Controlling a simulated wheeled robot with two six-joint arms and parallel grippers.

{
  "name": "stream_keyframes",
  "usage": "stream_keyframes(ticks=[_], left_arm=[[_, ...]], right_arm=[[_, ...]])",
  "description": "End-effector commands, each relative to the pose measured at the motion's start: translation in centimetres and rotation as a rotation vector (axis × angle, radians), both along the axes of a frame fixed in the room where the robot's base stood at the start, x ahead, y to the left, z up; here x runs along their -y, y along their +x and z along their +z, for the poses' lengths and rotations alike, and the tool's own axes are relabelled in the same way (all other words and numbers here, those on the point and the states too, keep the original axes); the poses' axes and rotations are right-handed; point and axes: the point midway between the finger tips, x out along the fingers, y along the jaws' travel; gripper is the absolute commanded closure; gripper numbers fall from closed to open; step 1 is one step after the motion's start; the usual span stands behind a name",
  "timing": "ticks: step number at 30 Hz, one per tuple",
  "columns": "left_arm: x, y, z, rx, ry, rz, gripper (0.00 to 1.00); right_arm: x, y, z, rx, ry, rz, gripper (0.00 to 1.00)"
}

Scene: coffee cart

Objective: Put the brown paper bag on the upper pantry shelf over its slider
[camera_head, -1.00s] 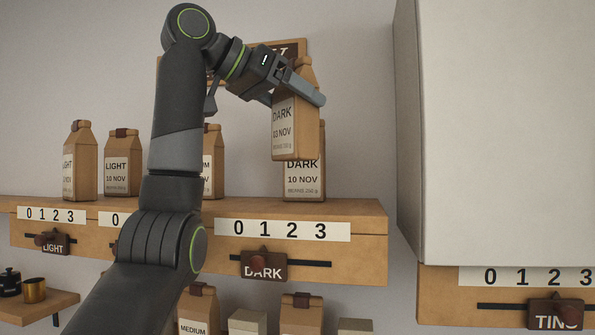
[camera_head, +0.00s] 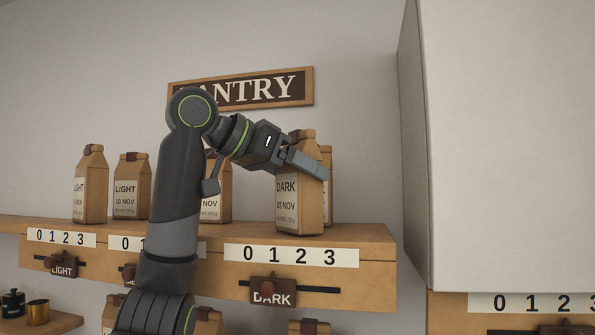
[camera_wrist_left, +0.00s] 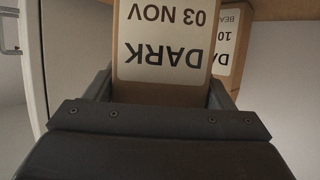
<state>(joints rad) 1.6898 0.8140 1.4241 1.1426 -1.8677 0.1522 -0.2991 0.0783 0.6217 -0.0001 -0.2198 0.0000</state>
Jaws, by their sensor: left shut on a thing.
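The brown paper bag (camera_head: 299,209), labelled DARK, is upright at the upper pantry shelf (camera_head: 377,240), above the DARK slider (camera_head: 272,291). Its base looks to be at the shelf top near the front edge; I cannot tell whether it touches. My left gripper (camera_head: 305,163) is shut on the bag's upper part. In the left wrist view the bag (camera_wrist_left: 165,45) fills the space between the fingers, its label upside down. A second DARK bag (camera_head: 327,190) stands behind it, mostly hidden. My right gripper is not in view.
LIGHT bags (camera_head: 131,187) stand to the left on the shelf, and another bag (camera_head: 216,190) is partly behind my left arm. A big pale cabinet (camera_head: 510,150) rises at the right. More bags sit below. A PANTRY sign (camera_head: 262,90) hangs behind.

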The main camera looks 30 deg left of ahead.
Motion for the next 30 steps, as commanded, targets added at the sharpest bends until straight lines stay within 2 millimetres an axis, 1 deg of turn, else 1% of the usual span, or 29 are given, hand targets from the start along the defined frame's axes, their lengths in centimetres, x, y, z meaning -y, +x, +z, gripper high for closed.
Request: stream_keyframes(ticks=[6,7,11,19,23,26,30], left_arm=[[0.0,0.0,-0.4,0.002,0.0,0.0,0.54],[0.0,0.0,-0.3,0.0,0.0,0.0,0.2],[0.0,0.0,-0.3,0.0,0.0,0.0,0.03],[0.0,0.0,-0.2,0.0,0.0,0.0,0.02],[0.0,-0.1,0.2,0.001,0.0,0.0,0.02],[-0.8,-1.4,0.5,0.003,0.0,0.001,0.02],[-2.3,-3.9,1.7,0.005,-0.001,0.001,0.02]], right_arm=[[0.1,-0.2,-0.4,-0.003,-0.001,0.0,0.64],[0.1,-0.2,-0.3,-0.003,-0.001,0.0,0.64],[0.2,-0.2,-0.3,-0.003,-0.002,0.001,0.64],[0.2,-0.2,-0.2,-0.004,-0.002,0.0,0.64],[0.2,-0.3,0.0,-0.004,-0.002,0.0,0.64],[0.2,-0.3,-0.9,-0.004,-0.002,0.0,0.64],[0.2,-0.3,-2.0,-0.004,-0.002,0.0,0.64]])
